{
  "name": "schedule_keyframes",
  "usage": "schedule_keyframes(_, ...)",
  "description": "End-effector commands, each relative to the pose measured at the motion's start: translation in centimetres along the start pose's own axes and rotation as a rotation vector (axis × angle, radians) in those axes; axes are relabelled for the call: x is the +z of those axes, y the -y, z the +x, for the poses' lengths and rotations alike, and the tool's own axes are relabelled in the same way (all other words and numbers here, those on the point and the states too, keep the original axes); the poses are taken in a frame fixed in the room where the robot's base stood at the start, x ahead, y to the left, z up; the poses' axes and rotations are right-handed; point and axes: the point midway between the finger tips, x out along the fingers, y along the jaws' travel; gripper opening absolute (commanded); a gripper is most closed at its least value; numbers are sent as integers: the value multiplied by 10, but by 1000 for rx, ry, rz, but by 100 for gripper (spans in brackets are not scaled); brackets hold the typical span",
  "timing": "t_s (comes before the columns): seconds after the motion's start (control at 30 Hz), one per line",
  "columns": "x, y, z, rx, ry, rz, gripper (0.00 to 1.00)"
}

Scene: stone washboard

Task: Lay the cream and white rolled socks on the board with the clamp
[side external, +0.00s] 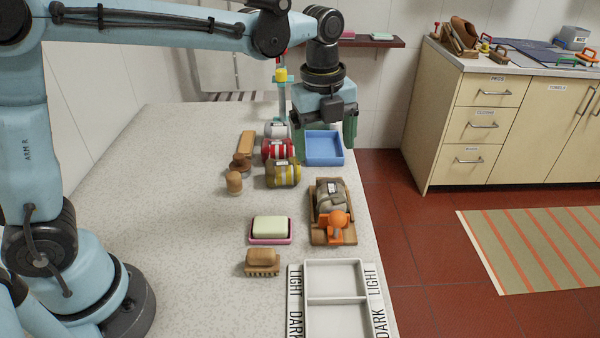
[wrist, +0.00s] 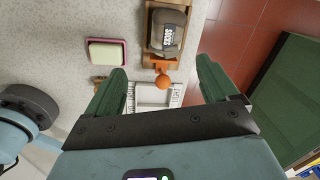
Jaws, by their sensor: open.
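My gripper (side external: 324,146) is open and empty, fingers pointing down around the blue tray's position in the side view. Its two green fingers also show wide apart in the wrist view (wrist: 160,68). The wooden board (side external: 316,232) with the orange clamp (side external: 337,220) lies nearer the camera. A grey-brown roll (side external: 330,194), labelled socks in the wrist view (wrist: 168,30), rests on it. To its upper left are a yellow striped roll (side external: 283,174), a red and white roll (side external: 278,150) and a pale grey-white roll (side external: 275,129). I cannot tell which is the cream and white one.
A blue tray (side external: 324,149) sits at the counter's right edge. A soap dish (side external: 270,230), brushes (side external: 262,262) and a wooden peg (side external: 234,182) stand left of the board. A LIGHT/DARK divided tray (side external: 337,298) is in front.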

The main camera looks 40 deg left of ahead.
Motion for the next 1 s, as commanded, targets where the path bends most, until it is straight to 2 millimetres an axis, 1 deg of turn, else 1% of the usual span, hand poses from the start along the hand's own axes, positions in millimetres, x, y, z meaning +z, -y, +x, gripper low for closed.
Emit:
schedule_keyframes(0.03, 4, -13, -6, -32, 9, -122, 87)
schedule_keyframes(0.1, 7, -28, -12, -81, 16, -310, 87)
schedule_keyframes(0.3, 15, -72, -20, -235, -6, -849, 87)
schedule_keyframes(0.47, 18, -108, -16, -361, -73, -1274, 87)
schedule_keyframes(0.5, 18, -116, -14, -392, -97, -1376, 87)
schedule_keyframes(0.6, 18, -134, -7, -461, -163, -1608, 87)
schedule_keyframes(0.7, 18, -147, 0, -514, -229, -1792, 87)
schedule_keyframes(0.8, 19, -155, 5, -548, -281, -1913, 87)
schedule_keyframes(0.9, 19, -159, 8, -565, -311, -1978, 87)
schedule_keyframes(1.0, 19, -160, 8, -570, -320, -1998, 87)
